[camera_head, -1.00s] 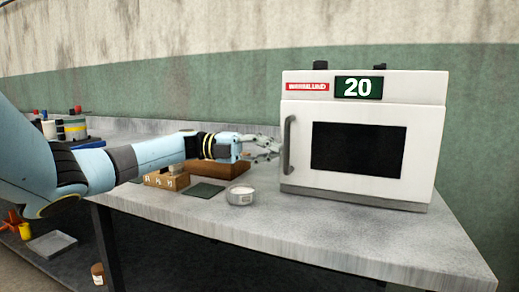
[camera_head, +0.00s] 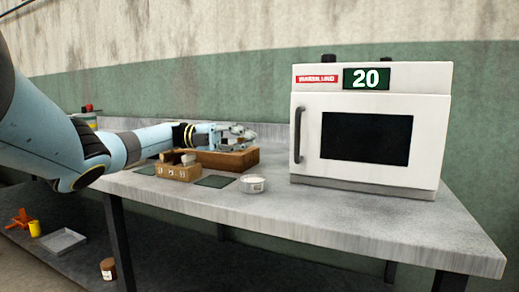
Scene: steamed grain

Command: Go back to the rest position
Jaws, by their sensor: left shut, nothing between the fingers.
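My left gripper (camera_head: 246,136) is in the middle left of the view, at the end of my light-blue arm. It is shut and empty, above or in front of the brown wooden block (camera_head: 226,158), and clear of the oven handle. The white oven (camera_head: 309,170) stands on the grey table (camera_head: 330,214) with its door shut. Its green display reads 20. My right gripper is not in view.
A small white tin (camera_head: 252,184), a dark green mat (camera_head: 214,181) and a small cardboard box (camera_head: 178,173) are on the table. On the lower shelf are a grey tray (camera_head: 62,241) and a brown jar (camera_head: 108,269). The table's front right is clear.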

